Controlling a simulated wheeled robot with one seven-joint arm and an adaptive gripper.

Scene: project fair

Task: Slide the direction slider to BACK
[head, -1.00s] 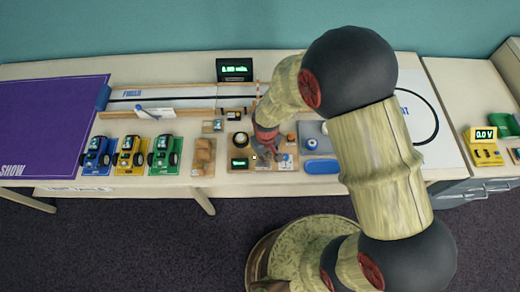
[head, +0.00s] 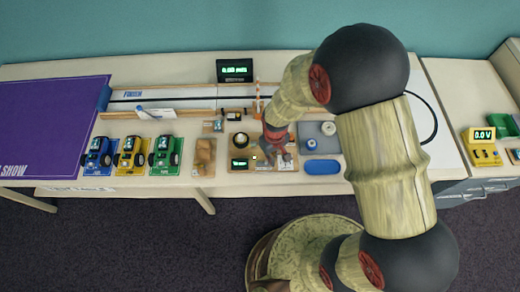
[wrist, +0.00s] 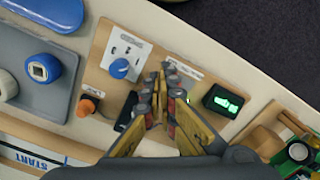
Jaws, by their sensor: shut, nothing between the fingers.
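My gripper (head: 283,157) is shut and empty, pointing down over the wooden control board (head: 232,150). In the wrist view its fingertips (wrist: 170,70) are together, between a blue knob (wrist: 119,68) on a white dial plate and a green-lit display (wrist: 222,101). A white label strip (wrist: 186,67) lies just beyond the tips. A black slot-like part (wrist: 127,110) shows left of the fingers; I cannot tell whether it belongs to the direction slider. The fingers cover the middle of the board, and no slider handle or BACK marking is readable.
An orange knob (wrist: 87,106) is left of the fingers. A grey tray (wrist: 58,92) with a blue-topped piece lies beside the board, and a blue oblong piece (head: 322,167) is near it. Toy cars (head: 130,152) stand to the left. The table's front edge is close.

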